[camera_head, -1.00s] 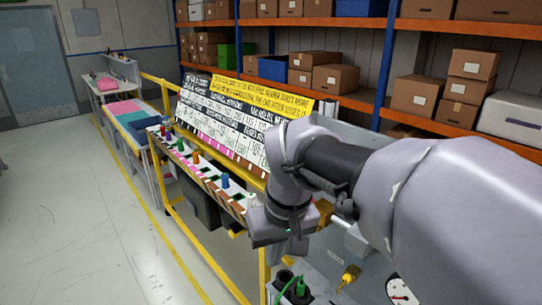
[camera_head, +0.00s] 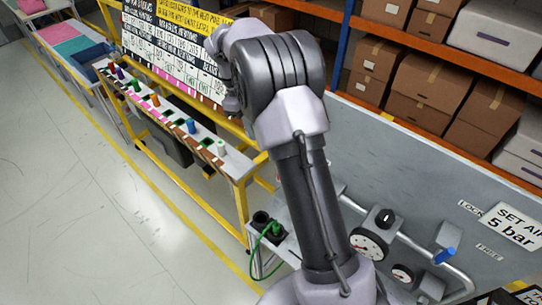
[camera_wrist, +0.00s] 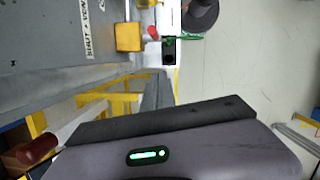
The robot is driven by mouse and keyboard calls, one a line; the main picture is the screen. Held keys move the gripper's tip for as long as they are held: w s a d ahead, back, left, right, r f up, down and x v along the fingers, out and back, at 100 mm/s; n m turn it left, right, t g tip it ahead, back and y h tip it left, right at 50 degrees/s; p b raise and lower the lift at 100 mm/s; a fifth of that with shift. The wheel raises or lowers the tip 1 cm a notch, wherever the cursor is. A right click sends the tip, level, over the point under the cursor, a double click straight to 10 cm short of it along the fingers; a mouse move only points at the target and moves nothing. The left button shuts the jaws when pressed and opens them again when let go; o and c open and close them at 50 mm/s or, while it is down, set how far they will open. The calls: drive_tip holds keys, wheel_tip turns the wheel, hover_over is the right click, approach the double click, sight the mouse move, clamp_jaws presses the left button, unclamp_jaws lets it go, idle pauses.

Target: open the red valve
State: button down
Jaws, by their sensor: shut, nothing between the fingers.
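A dark red cylindrical part (camera_wrist: 38,150) shows at the lower left of the wrist view, partly cut off behind my gripper. A small red part (camera_wrist: 153,32) shows near the top, beside a yellow block (camera_wrist: 128,37). I cannot tell which of them, if either, is the red valve. No red valve is clear in the head view. My gripper (camera_wrist: 165,118) fills the bottom of the wrist view, shut and empty, with a green light on its body. In the head view, my arm mostly hides it.
In the head view, a grey panel carries a gauge (camera_head: 368,244), a black knob (camera_head: 384,217), a blue handle (camera_head: 444,256) and a "SET AIR 5 bar" sign (camera_head: 512,229). A yellow-framed rack (camera_head: 200,150) stands left. Boxes on shelves (camera_head: 445,80) stand behind. Open floor (camera_head: 60,200) lies left.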

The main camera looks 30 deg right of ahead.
drive_tip(key=s+d+f+b, duration=0.1)
drive_tip(key=s+d+f, duration=0.2)
drive_tip(key=f, duration=0.6)
drive_tip(key=shift+s+d, duration=0.15)
drive_tip(key=shift+s, duration=1)
